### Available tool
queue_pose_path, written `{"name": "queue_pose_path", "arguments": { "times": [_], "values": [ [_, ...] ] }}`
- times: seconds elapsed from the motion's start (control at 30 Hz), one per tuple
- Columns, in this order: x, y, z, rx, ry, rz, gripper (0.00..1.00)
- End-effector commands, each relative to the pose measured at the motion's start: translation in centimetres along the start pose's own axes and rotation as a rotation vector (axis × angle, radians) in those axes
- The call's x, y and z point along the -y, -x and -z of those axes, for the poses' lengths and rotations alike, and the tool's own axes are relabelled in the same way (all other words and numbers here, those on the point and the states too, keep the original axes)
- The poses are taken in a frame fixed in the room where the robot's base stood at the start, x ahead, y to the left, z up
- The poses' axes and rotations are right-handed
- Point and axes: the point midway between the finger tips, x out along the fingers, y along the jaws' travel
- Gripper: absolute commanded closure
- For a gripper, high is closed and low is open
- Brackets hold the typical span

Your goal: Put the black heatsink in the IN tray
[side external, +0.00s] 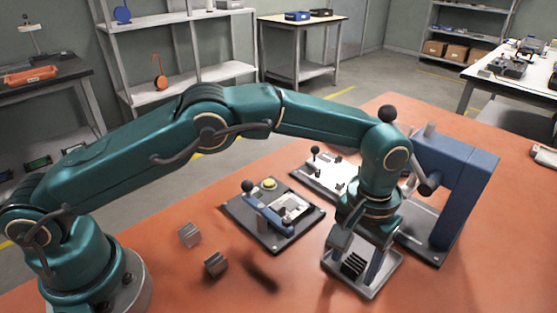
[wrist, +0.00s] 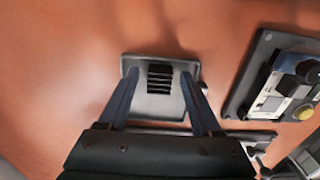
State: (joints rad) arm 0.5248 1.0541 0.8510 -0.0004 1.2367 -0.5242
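The black heatsink (side external: 353,264) sits in a shallow grey metal tray (side external: 370,292) at the front right of the orange table. In the wrist view the heatsink (wrist: 160,77) shows its fins and lies near the far edge of the tray (wrist: 158,109). No IN label can be read. My gripper (side external: 356,264) points down over the tray. In the wrist view its two fingers (wrist: 159,74) are spread wide, one on each side of the heatsink, with clear gaps. How high the fingertips are above the tray floor is hard to tell.
Two grey finned blocks (side external: 189,235) (side external: 215,263) lie left on the table. A dark fixture with a blue lever and yellow button (side external: 269,184) stands left of the tray. A blue press frame (side external: 455,185) stands close on the right. The table's front middle is clear.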

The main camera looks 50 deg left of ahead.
Motion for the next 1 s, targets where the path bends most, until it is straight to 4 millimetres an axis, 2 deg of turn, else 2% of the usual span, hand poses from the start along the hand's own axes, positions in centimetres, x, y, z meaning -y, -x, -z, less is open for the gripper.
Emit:
{"name": "queue_pose_path", "arguments": {
  "times": [0.27, 0.37, 0.6, 1.0],
  "values": [
    [0.0, 0.5, 0.0, -0.002, 0.0, -0.001, 0.34],
    [-0.1, 1.6, 0.1, -0.005, 0.0, -0.003, 0.34],
    [-0.1, 5.7, 0.1, -0.006, 0.0, -0.003, 0.34],
    [0.2, 8.0, 0.1, -0.004, 0.001, -0.002, 0.34]
  ]
}}
